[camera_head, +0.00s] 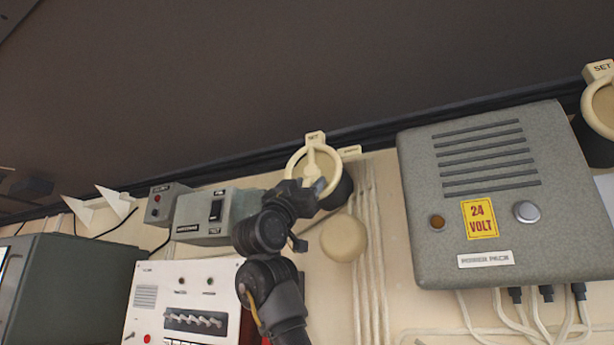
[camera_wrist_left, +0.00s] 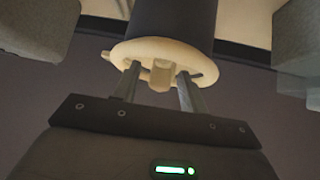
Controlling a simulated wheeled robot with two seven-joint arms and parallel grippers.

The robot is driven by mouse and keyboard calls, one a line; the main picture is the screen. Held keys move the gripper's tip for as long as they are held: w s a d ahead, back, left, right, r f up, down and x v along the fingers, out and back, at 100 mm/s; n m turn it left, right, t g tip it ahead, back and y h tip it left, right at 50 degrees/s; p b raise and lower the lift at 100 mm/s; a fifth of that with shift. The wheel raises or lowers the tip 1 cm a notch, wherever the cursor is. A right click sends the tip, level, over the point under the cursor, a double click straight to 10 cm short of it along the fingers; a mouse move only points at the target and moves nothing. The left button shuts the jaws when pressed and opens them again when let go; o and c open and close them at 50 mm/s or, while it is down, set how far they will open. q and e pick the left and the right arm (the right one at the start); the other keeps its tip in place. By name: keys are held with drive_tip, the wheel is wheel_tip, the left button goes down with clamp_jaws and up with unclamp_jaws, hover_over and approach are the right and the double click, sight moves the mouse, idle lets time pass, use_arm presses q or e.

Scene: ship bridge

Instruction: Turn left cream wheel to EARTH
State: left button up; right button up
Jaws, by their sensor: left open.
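The left cream wheel (camera_head: 296,160) is mounted on a dark round body on the wall, with a tab reading SET (camera_head: 315,138) above it. Its spoke points up toward SET. A second tab (camera_head: 349,151) to its right is too small to read. My left gripper (camera_head: 314,187) is open at the lower part of the wheel and partly covers it. In the left wrist view the wheel (camera_wrist_left: 195,54) lies just ahead of the gripper (camera_wrist_left: 158,84). A cream bar or tab of the wheel shows between the two fingers; I cannot tell whether they touch it. My right gripper is out of view.
Another cream wheel (camera_head: 589,107) with a SET tab is at the right edge. A grey power pack box (camera_head: 440,240) is on the wall between them. A round cream knob (camera_head: 343,238), cables, and grey switch boxes (camera_head: 200,232) surround my left arm.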

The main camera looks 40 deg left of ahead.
use_arm(q)
drive_tip(key=shift+w, duration=0.1)
clamp_jaws()
idle(0.4)
